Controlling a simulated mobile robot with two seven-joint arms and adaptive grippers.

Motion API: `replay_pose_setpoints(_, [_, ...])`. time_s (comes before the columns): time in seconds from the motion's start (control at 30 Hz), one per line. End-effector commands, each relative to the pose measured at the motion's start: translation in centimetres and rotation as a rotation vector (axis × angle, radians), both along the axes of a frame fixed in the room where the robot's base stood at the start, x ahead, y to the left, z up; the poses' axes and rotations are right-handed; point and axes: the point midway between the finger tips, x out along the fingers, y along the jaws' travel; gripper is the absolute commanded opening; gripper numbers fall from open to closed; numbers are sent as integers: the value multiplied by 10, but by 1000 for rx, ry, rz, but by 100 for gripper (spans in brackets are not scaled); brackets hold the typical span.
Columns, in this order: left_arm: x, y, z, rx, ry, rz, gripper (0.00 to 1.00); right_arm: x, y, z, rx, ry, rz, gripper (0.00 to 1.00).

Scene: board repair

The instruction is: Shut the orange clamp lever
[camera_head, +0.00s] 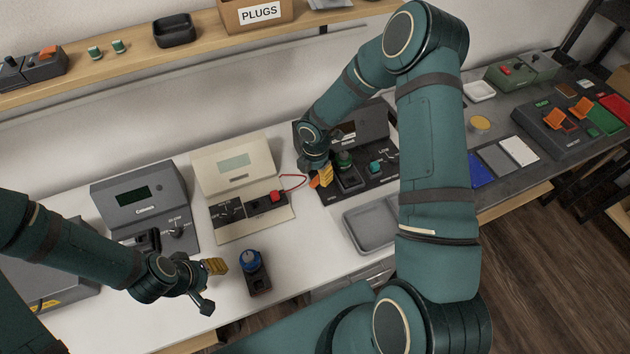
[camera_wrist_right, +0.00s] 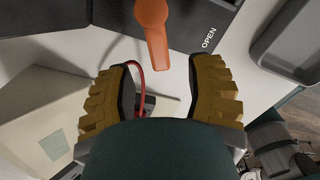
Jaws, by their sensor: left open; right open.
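The orange clamp lever (camera_wrist_right: 153,30) stands out from the edge of a dark panel, near the printed word OPEN, in the right wrist view. In the head view the orange lever (camera_head: 314,183) shows as a small patch beside the dark unit (camera_head: 382,182). My right gripper (camera_wrist_right: 161,88) is open; its yellow-padded fingers are spread, with the lever ahead of the gap and apart from both pads. In the head view the right gripper (camera_head: 325,172) is at the unit's left edge, partly hiding the lever. My left gripper (camera_head: 212,284) is open and empty above the white table.
A beige device (camera_head: 232,172) with a red button and red wire stands left of the dark unit. A grey tray (camera_head: 364,232) lies in front of it. A blue-topped part (camera_head: 252,264) stands near my left gripper. A grey device (camera_head: 137,196) stands further left.

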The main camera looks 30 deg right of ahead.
Motion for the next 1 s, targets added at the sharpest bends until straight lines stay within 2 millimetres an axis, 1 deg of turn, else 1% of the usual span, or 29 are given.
replay_pose_setpoints(0.03, [0,0,-2,0,1,-1,47,0,1,-10,0,1,1,53])
replay_pose_setpoints(0.1, [-1,0,-3,0,2,-2,47,0,1,-20,0,2,2,53])
replay_pose_setpoints(0.23, [-1,0,-4,-1,3,-3,47,0,0,-32,0,1,0,53])
replay_pose_setpoints(0.4, [-2,0,-5,-1,4,-4,47,0,0,-38,0,0,0,53])
replay_pose_setpoints(0.67, [-2,0,-5,-1,4,-4,47,0,0,-38,0,-1,0,52])
replay_pose_setpoints(0.7, [-2,0,-5,-1,4,-4,47,0,0,-38,0,-1,0,38])
replay_pose_setpoints(0.77, [-2,0,-5,-1,4,-4,47,0,0,-38,0,0,0,17])
replay_pose_setpoints(0.8, [-2,0,-5,-1,4,-4,47,0,0,-38,0,0,0,3])
replay_pose_setpoints(0.83, [-2,0,-5,-1,4,-4,47,0,0,-38,0,0,0,0])
replay_pose_setpoints(1.0, [-2,0,-7,-1,5,-4,47,1,0,-38,0,-1,-15,0])
